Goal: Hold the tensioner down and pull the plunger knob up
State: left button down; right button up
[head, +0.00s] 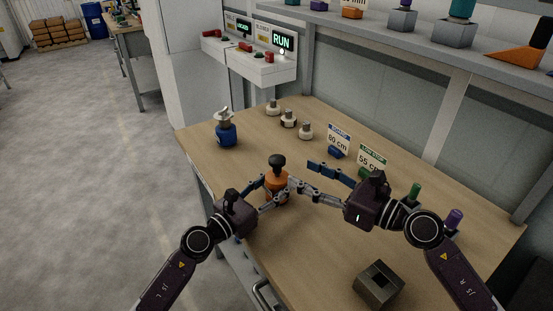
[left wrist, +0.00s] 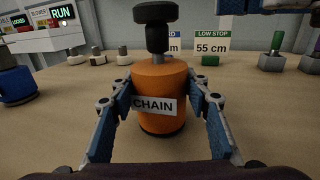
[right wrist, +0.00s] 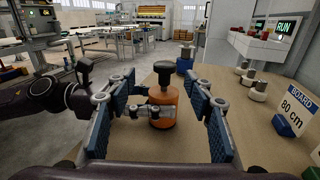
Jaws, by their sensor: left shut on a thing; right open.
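The tensioner, an orange cylinder with a white CHAIN label (left wrist: 154,106), stands upright on the bench; its orange body also shows in the right wrist view (right wrist: 163,96). A black plunger knob (head: 277,160) sits on a short dark stem at its top, also seen in the left wrist view (left wrist: 155,13). My left gripper (head: 274,191) is shut on the orange body, one finger on each side, below the knob. My right gripper (head: 303,175) is open and empty, to the right of the tensioner, with its fingers pointing toward it. The knob appears between its fingers in the right wrist view.
A blue canister (head: 226,134) stands at the far left bench edge. Several white-based knobs (head: 288,119) stand behind. Signs reading 80 cm (head: 339,138) and 55 cm (head: 372,158) stand near my right gripper. A grey metal block (head: 379,284) lies in front. A RUN display (head: 282,42) is lit.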

aim_at(284, 163)
jog(key=shift+t, duration=0.4)
jog(key=x, duration=0.6)
jog(key=f+x, duration=0.1)
jog(key=x, duration=0.3)
jog(key=shift+w+d, duration=0.1)
jog(key=shift+w, duration=0.25)
grip_shut()
